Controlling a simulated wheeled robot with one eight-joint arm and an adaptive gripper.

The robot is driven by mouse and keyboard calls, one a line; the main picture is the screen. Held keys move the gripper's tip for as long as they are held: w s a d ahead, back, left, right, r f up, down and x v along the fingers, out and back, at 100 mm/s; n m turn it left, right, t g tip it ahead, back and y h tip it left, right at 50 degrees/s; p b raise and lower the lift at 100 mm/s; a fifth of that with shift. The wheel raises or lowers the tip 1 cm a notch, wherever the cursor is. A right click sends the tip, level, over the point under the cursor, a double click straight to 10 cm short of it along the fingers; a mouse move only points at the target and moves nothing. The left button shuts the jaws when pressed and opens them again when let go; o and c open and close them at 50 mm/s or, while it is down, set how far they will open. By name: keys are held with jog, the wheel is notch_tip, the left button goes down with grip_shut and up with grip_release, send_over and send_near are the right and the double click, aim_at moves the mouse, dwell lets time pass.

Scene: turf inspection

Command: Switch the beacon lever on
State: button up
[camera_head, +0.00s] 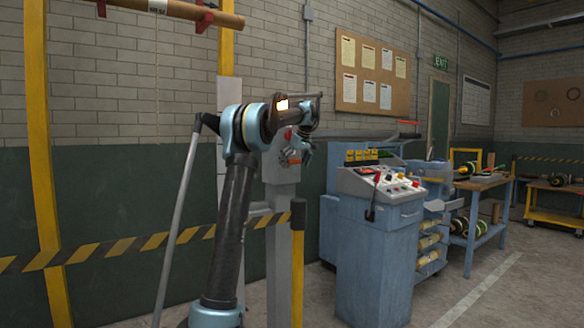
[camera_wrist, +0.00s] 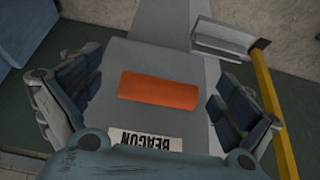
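The beacon lever's orange handle (camera_wrist: 160,91) lies crosswise on a grey box (camera_wrist: 120,62) in the wrist view. A white label (camera_wrist: 146,141) reading "BEACON" shows upside down below it. My gripper (camera_wrist: 158,103) is open, with one dark finger on each side of the box and the orange handle between them, apart from both. I cannot tell from these views whether the lever is on or off.
A blue control console (camera_head: 378,235) with buttons stands right of the post. A yellow-black barrier (camera_head: 150,242) and a yellow post (camera_head: 40,150) are at left. A yellow bar (camera_wrist: 275,115) runs along the wrist view's right side. Open floor (camera_head: 500,295) lies at right.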

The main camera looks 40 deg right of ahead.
jog(key=v, duration=1.2)
dwell(0.6)
jog(key=w+a+f, duration=0.2)
jog(key=a, duration=1)
jog(key=s+a+f+g, duration=0.15)
jog(key=a+f, duration=0.25)
jog(key=a, duration=0.6)
jog(key=s+a+f, duration=0.3)
jog(key=a+f, duration=0.1)
jog(key=a, duration=0.5)
jog(key=s+a+f+g, duration=0.15)
jog(key=a+f, duration=0.25)
jog(key=a, duration=0.6)
jog(key=s+a+f, duration=1.3)
jog(key=f, duration=0.2)
jog(key=s+a+f, duration=0.2)
jog(key=s+f, duration=0.4)
jog(key=f, duration=0.3)
jog(key=s+a+f, duration=0.3)
jog(key=s+f, duration=0.4)
jog(key=f, duration=0.2)
jog(key=shift+s+a, duration=0.15)
jog(key=shift+s, duration=0.2)
